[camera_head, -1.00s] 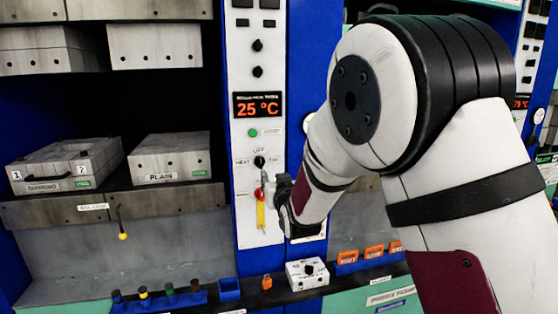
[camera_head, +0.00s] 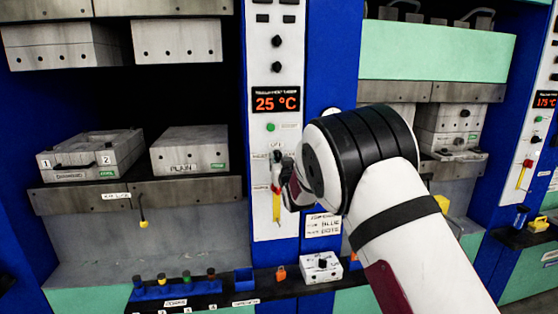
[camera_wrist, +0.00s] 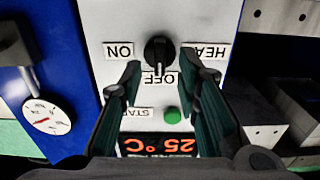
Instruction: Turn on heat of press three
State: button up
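The press control panel (camera_head: 263,215) is a white column with a red display (camera_head: 276,100) reading 25 °C. A black rotary knob (camera_wrist: 159,50) shows in the wrist view, where the picture is upside down, between labels ON, OFF and HEAT. Its pointer mark appears to face OFF (camera_wrist: 158,77). My gripper (camera_wrist: 160,70) is open, its two dark fingers on either side of the knob in the picture; I see no contact. A green button (camera_wrist: 172,115) lies between the fingers in view. In the head view my gripper (camera_head: 283,172) partly covers the knob area.
A red-and-yellow lever (camera_head: 276,205) hangs just below my gripper. A round gauge (camera_wrist: 45,117) is on the blue frame. Mould boxes marked PLAIN (camera_head: 189,150) and numbered 1, 2 (camera_head: 90,152) sit left. Another press display (camera_head: 545,99) reads 175 °C at right.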

aim_at(277, 156)
jog(key=shift+x, duration=1.2)
grip_shut()
